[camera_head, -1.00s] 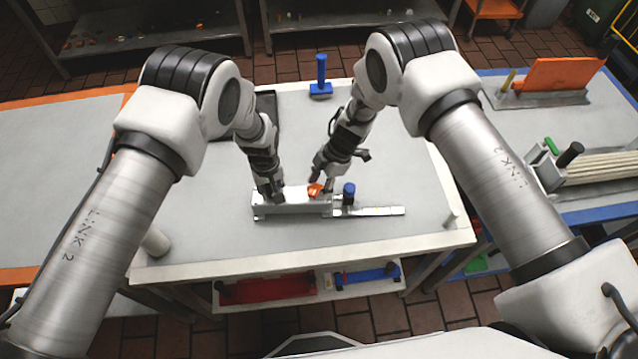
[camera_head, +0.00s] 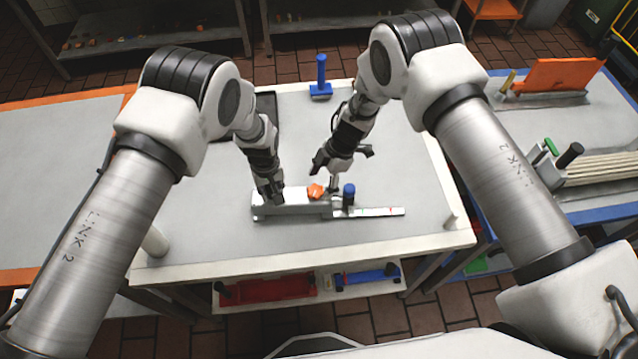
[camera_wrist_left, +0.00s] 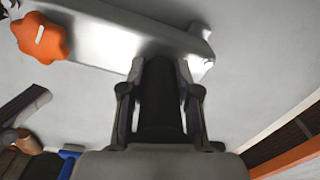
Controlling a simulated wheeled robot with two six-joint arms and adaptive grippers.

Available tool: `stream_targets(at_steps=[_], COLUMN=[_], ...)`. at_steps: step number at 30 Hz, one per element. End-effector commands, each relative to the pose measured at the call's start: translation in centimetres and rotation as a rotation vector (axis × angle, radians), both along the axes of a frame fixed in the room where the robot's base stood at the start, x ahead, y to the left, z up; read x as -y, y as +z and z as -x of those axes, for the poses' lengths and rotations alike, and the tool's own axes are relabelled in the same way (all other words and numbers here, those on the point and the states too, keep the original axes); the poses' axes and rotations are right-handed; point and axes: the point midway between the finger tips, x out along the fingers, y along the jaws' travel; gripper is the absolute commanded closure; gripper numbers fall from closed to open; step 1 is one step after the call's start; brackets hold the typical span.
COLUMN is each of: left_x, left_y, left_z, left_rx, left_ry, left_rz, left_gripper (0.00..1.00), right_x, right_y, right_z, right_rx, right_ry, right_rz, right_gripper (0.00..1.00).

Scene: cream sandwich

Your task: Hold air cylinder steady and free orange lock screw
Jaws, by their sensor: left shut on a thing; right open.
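The air cylinder (camera_head: 292,203) is a silver-grey block lying on the white table, left of a flat metal strip. The orange lock screw (camera_head: 315,191) is a lobed knob on top of it; it also shows in the left wrist view (camera_wrist_left: 40,38). My left gripper (camera_head: 272,196) is shut on the cylinder's left part; its fingers meet the silver body (camera_wrist_left: 120,38) in the left wrist view. My right gripper (camera_head: 326,176) is open and empty, just above and right of the orange knob, apart from it. The cylinder's part between the left fingers is hidden.
A blue-capped post (camera_head: 349,192) stands right of the orange knob beside the metal strip (camera_head: 380,211). A blue upright handle (camera_head: 321,80) stands at the table's back. A dark tray (camera_head: 266,105) lies behind my left arm.

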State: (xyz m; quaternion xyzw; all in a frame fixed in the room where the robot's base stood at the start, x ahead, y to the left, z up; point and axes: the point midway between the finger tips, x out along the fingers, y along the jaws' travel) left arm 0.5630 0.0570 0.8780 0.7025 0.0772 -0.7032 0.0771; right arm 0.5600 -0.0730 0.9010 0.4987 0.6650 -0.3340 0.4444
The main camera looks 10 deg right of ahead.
Motion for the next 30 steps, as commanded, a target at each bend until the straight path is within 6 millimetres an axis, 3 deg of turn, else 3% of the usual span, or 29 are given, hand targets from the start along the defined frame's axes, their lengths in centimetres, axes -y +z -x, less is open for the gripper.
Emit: stream_targets(at_steps=[6, 12, 28, 29, 30], left_x=[0.0, 0.0, 0.0, 0.0, 0.0], left_y=[0.0, 0.0, 0.0, 0.0, 0.0], left_z=[0.0, 0.0, 0.0, 0.0, 0.0], left_rx=[0.000, 0.000, 0.000, 0.000, 0.000], left_ry=[0.000, 0.000, 0.000, 0.000, 0.000], left_rz=[0.000, 0.000, 0.000, 0.000, 0.000], left_gripper=[1.00, 1.00, 1.00, 1.00, 1.00], right_x=[2.0, 3.5, 3.8, 3.8, 3.8], right_y=[5.3, 8.8, 9.6, 9.6, 9.6], right_z=[-0.8, -1.1, -1.2, -1.2, -1.2], right_rx=[0.004, 0.001, 0.001, 0.001, 0.001], right_ry=[-0.001, -0.001, 0.000, 0.000, 0.000], right_rz=[-0.001, -0.001, 0.000, 0.000, 0.000], right_gripper=[0.26, 0.26, 0.26, 0.30, 0.40])
